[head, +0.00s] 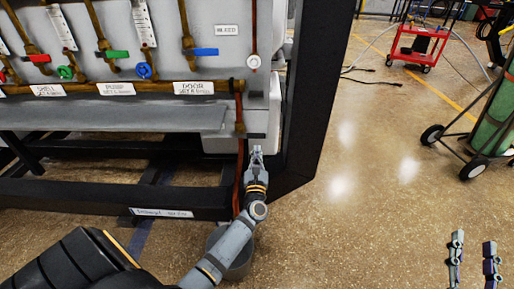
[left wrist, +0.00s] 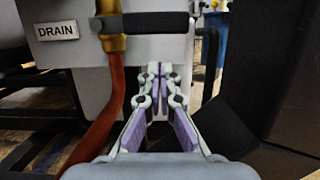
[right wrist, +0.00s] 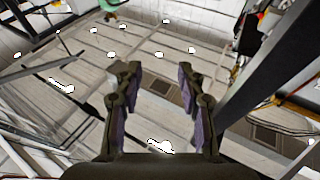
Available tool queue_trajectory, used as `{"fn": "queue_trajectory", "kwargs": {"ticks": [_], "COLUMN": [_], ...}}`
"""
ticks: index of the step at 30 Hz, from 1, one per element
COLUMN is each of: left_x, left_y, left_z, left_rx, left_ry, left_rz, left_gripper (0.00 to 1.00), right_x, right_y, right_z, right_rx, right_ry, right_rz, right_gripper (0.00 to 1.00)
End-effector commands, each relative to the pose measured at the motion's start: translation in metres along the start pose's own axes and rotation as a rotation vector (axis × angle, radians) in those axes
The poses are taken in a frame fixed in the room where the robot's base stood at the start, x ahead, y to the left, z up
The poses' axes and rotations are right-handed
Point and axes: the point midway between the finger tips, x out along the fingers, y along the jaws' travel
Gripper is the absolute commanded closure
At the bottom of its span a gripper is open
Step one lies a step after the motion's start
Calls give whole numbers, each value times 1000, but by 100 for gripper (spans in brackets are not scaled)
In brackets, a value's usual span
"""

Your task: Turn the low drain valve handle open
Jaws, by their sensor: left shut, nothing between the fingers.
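The low drain valve is a brass body (left wrist: 110,25) with a black bar handle (left wrist: 155,22) pointing right in the left wrist view, beside a "DRAIN" label (left wrist: 56,31). A red-brown pipe (left wrist: 105,115) runs down from it. In the head view the brass body (head: 240,129) is at the cabinet's lower right, with the dark handle (head: 257,136) beside it. My left gripper (head: 257,150) is shut and empty, just below the handle; its fingertips (left wrist: 158,68) appear apart from it. My right gripper (right wrist: 156,70) is open and empty, far from the valve; its fingers (head: 475,265) show at lower right.
A black frame post (head: 310,90) stands right of the valve, and a black lower beam (head: 110,199) runs leftward. A grey bucket (head: 238,265) sits under the pipe. Colored valve handles (head: 200,52) line the panel above. Open floor lies right; a red cart (head: 419,45) is farther off.

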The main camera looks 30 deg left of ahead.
Motion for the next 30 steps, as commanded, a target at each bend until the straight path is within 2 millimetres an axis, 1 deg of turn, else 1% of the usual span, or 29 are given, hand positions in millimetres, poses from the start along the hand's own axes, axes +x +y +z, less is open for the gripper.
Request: {"fn": "queue_trajectory", "kwargs": {"ticks": [1, 6, 9, 12, 18, 30], "left_x": [1, 3, 4, 5, 5, 5], "left_y": [0, 0, 0, 0, 0, -1], "left_z": [5, 15, 19, 22, 24, 24], "left_rx": [0, 1, 1, 1, 2, -8], "left_ry": [-1, 0, 0, 0, 0, 0], "left_rz": [-1, -1, -2, -2, -2, 1], "left_gripper": [100, 100, 100, 100, 100, 100], "right_x": [-2, -11, -18, -22, -27, -26], "right_y": [0, 0, -1, -1, -2, -2], "right_z": [9, 44, 61, 72, 81, 80], "right_rx": [4, 14, 20, 24, 27, 27], "right_ry": [-43, -188, -256, -303, -341, -334], "right_rz": [1, 1, 1, 0, 0, 0], "right_gripper": [60, 60, 60, 60, 60, 60]}}
